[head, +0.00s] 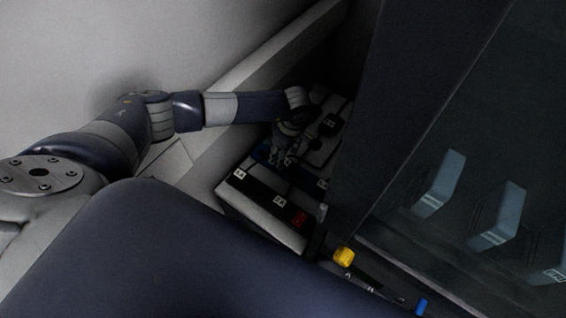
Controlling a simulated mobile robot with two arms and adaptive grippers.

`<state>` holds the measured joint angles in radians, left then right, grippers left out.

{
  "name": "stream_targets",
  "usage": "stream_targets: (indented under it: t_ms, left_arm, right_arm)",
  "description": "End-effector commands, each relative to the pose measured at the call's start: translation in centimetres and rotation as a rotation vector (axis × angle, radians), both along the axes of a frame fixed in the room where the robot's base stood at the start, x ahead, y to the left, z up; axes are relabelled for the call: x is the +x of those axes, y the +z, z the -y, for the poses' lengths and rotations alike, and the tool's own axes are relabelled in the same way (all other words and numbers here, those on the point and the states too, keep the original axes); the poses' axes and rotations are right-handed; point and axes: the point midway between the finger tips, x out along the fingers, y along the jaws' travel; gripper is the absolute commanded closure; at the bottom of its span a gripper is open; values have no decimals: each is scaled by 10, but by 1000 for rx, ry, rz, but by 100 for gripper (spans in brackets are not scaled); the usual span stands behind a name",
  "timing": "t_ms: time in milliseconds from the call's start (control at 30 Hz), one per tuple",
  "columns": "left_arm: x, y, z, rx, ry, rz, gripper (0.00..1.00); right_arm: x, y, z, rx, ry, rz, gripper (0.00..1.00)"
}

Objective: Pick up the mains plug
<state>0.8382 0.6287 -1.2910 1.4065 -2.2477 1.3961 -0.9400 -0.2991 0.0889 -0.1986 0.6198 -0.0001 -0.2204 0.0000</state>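My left arm reaches in from the left, and its gripper (281,158) points down over a pale unit with black labelled strips (258,210). The gripper is small and dark here, so I cannot tell whether its fingers are open or shut, or whether they touch anything. A small blue item (262,152) is just left of the fingers. I cannot make out a mains plug; it may be hidden by the gripper or lost in the shadow. My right gripper is not in view.
A tall dark panel (395,110) stands just right of the unit, with pale blue blocks (440,185) on the surface beyond. A yellow item (344,257) and a blue item (421,306) lie at the lower right. A pale ledge (250,75) runs behind my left arm.

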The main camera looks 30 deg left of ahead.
Motion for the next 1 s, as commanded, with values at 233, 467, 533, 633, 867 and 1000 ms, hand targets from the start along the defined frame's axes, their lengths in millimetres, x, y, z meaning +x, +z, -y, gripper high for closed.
stream_targets:
  t_ms: [233,467,533,633,867,1000]
  left_arm:
    - [1,-41,-4,-1,1,-2,50]
    - [2,-44,-5,-1,-1,0,50]
    - [2,-44,-5,-1,0,0,50]
    - [2,-44,-5,-1,0,0,70]
    - [2,-44,-5,-1,0,0,100]
    - [2,-44,-5,-1,0,0,100]
  right_arm:
    - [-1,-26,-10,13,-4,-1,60]
    - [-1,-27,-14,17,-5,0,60]
    - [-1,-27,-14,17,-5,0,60]
    - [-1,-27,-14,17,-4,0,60]
    - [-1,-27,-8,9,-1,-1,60]
    - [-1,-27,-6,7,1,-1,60]
